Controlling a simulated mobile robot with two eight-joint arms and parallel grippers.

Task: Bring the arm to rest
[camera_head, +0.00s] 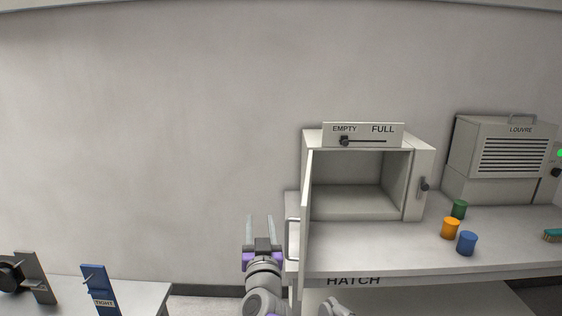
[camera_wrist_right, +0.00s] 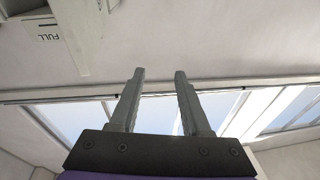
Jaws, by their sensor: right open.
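My right gripper (camera_head: 260,218) is raised in front of the bare wall, just left of the open furnace door (camera_head: 305,215). Its two grey fingers point up, stand apart and hold nothing. In the right wrist view the fingers (camera_wrist_right: 159,72) are also spread, with only wall, ceiling and windows beyond them. My left gripper does not show.
The furnace box (camera_head: 355,205) stands open and empty on the HATCH bench (camera_head: 400,256). A green (camera_head: 459,208), an orange (camera_head: 450,228) and a blue cylinder (camera_head: 466,243) stand right of it. The louvre unit (camera_head: 495,155) is behind. A lower table (camera_head: 140,293) is at left.

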